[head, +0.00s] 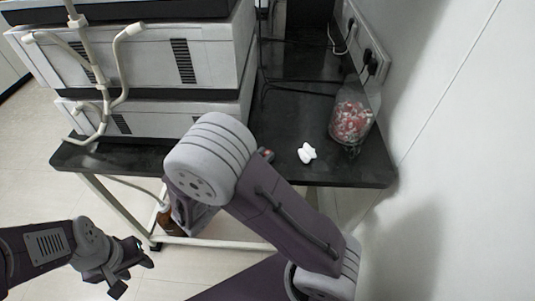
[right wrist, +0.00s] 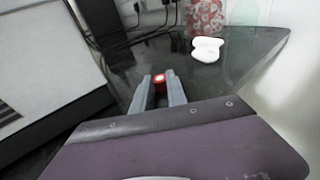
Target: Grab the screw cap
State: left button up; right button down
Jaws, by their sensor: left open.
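A small red cap (right wrist: 160,83) with a paler top shows in the right wrist view, between the fingertips of my right gripper (right wrist: 160,88). The fingers lie close along both its sides; I cannot tell whether they press on it. In the head view a bit of red (head: 268,154) shows beside my right arm, over the dark bench. My right arm hides the right gripper's fingers there. My left gripper (head: 130,268) is open and empty at the lower left, over the floor.
A white lobed object (head: 307,153) lies on the dark bench (head: 350,172). A clear jar of red and white pieces (head: 353,118) stands at the right by the wall. Stacked grey instruments (head: 160,55) fill the left. A brown bottle (head: 168,220) shows below the bench.

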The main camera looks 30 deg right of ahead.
dwell(0.8)
notch_tip(320, 180, up, 4)
jog(key=shift+p, duration=1.15)
jog(key=s+r, duration=0.1)
jog(key=s, duration=0.1)
jog(key=s+d+r, duration=0.1)
jog(key=s, duration=0.1)
jog(key=s+r, duration=0.1)
jog(key=s, duration=0.2)
jog(key=shift+d+r, duration=0.25)
jog(key=shift+r, duration=0.05)
jog(key=s+r+b, duration=0.1)
jog(key=s+b, duration=0.1)
jog(key=s+d+r+b, duration=0.1)
jog(key=s+r+b, duration=0.1)
jog(key=shift+s+d+r, duration=0.15)
jog(key=shift+s+r, duration=0.05)
jog(key=shift+r, duration=0.05)
